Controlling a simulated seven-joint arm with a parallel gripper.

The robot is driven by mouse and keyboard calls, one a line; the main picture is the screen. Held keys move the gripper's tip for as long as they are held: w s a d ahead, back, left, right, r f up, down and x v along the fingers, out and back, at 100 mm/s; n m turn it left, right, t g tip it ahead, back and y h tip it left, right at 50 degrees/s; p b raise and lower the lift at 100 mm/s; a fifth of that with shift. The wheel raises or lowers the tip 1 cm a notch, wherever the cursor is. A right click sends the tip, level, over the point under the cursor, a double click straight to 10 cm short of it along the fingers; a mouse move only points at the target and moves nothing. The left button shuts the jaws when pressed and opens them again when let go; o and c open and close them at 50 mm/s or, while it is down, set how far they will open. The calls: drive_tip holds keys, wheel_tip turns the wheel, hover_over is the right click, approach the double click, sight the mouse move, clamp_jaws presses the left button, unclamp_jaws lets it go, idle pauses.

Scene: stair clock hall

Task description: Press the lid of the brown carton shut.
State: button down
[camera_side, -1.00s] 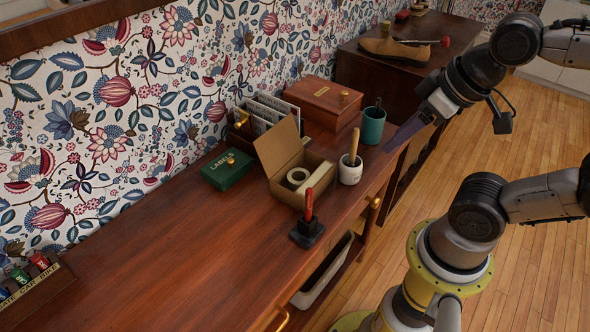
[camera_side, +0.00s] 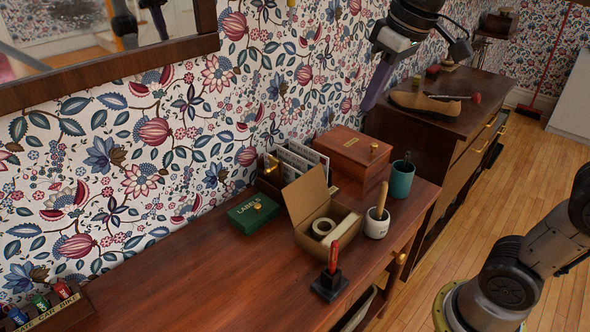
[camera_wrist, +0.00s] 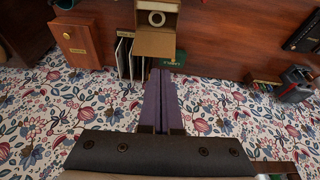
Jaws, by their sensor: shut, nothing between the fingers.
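The brown carton (camera_side: 341,236) stands on the wooden sideboard with its lid (camera_side: 306,195) up and leaning back towards the wall. A pale tape roll (camera_side: 324,227) lies inside. In the wrist view the carton (camera_wrist: 172,22) is at the top, with its lid (camera_wrist: 154,43) on the near side. My gripper (camera_side: 368,106) is shut and empty. In the side view it is raised high near the wallpaper, above and right of the carton, not touching it. In the wrist view my fingers (camera_wrist: 160,73) point towards the lid.
A letter rack (camera_side: 270,183) and wooden box (camera_side: 353,150) stand behind the carton. A green labels tin (camera_side: 252,211) is at its left. A stamp (camera_side: 330,285) stands in front; a white pot (camera_side: 376,226) and teal cup (camera_side: 401,181) are right. The sideboard's left is mostly clear.

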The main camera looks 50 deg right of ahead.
drive_tip(key=w+f+g, duration=0.2)
drive_tip(key=w+f, duration=0.3)
drive_tip(key=w, duration=0.5)
drive_tip(key=w+f+g, duration=0.1)
drive_tip(key=w+f, duration=0.4)
drive_tip(key=w, duration=0.6)
drive_tip(key=g, duration=0.1)
approach(308, 194)
drive_tip(key=shift+w+a+f, duration=0.25)
drive_tip(key=shift+w+f, duration=0.6)
drive_tip(key=shift+w+a+f, duration=0.25)
drive_tip(key=shift+w+f, duration=0.6)
drive_tip(key=shift+s+r, duration=0.15)
drive_tip(key=shift+s, duration=0.2)
